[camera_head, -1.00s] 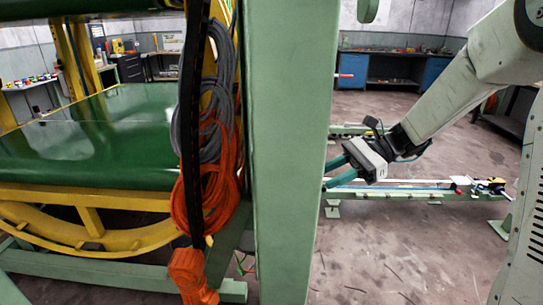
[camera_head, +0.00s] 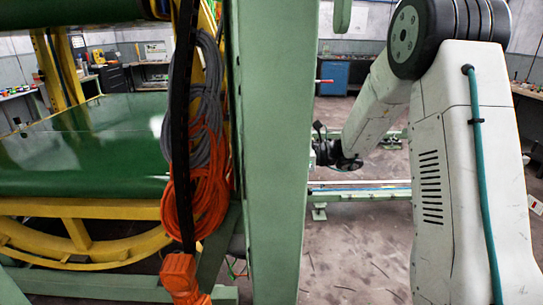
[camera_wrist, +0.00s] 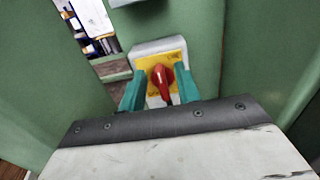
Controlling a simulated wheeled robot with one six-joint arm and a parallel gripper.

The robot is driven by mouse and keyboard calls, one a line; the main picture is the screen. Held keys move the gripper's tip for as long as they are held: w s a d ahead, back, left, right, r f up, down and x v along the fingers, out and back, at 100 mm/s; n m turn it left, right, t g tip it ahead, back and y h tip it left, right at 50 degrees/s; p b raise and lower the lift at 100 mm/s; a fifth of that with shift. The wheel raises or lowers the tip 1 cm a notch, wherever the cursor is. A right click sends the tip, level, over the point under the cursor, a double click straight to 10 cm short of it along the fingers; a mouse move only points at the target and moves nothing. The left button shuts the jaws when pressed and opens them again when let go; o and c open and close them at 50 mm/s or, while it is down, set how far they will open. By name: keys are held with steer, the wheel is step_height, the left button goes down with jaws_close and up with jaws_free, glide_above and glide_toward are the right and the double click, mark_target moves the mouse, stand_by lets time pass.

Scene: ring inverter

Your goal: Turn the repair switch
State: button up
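The repair switch (camera_wrist: 161,80) is a red rotary knob on a yellow plate (camera_wrist: 177,58), fixed to a light grey box (camera_wrist: 150,47). It shows in the middle of the wrist view, its handle pointing down. My gripper (camera_wrist: 160,90) is open, with one teal finger on each side of the knob. I cannot tell whether either finger touches the knob. In the head view the fingers and the switch are hidden behind the green post; only my wrist and arm show to its right.
A thick green post (camera_head: 275,150) stands upright in the middle of the head view. Left of it hang grey and orange cable coils (camera_head: 208,180) beside a yellow-framed machine with a green drum (camera_head: 80,145). A low green rail (camera_head: 365,190) runs behind my arm. Green panels surround the switch.

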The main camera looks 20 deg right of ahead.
steer(key=shift+w+a, duration=0.15)
steer(key=shift+a, duration=0.3)
steer(key=c, duration=0.7)
steer(key=shift+n, duration=0.3)
steer(key=shift+s+a+f+n, duration=0.1)
steer(key=shift+s+f+n, duration=0.25)
steer(key=shift+n, duration=2.5)
steer(key=shift+s+a+f+n, duration=0.1)
steer(key=shift+s+f+n, duration=0.2)
steer(key=shift+n, duration=2.6)
steer(key=shift+s+a+f+n, duration=0.1)
steer(key=shift+s+f+n, duration=0.25)
steer(key=shift+n, duration=2.5)
